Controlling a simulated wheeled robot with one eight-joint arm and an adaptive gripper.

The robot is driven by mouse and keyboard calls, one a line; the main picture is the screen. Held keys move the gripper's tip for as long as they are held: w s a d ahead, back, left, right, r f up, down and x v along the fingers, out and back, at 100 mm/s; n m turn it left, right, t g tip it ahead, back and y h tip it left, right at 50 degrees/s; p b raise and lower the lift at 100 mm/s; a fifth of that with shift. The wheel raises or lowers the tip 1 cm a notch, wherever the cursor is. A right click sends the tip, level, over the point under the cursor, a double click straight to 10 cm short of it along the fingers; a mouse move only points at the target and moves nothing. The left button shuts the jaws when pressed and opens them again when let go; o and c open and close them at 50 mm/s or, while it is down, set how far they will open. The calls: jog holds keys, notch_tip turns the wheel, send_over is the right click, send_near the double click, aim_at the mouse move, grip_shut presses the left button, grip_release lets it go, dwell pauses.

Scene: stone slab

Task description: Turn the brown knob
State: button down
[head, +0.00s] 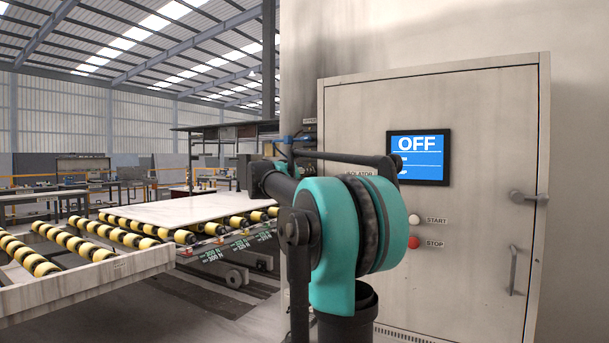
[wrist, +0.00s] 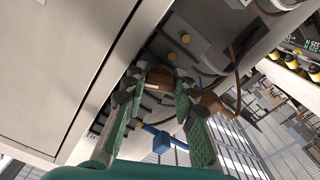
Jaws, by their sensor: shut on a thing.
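The brown knob (wrist: 162,77) shows in the wrist view between the tips of my gripper's green-padded fingers. My gripper (wrist: 165,86) is shut on it, one finger on each side. The knob is at the side of the cabinet, near a grey box with yellow buttons (wrist: 185,39). Its far side and mount are partly hidden by the fingers. In the head view my teal arm joint stands in front, and neither the knob nor my fingertips can be made out.
The cabinet door (head: 470,120) carries a blue screen (head: 418,157) reading OFF, a START button (head: 414,219), a red STOP button (head: 414,242) and a handle (head: 528,198). A brown curved part (wrist: 215,103) lies close right of the fingers. A roller conveyor (head: 130,237) stands at left.

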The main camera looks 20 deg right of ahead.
jog(key=shift+f+m, duration=0.1)
jog(key=shift+m, duration=1.3)
jog(key=c, duration=1.5)
grip_release()
jog(key=v, duration=1.2)
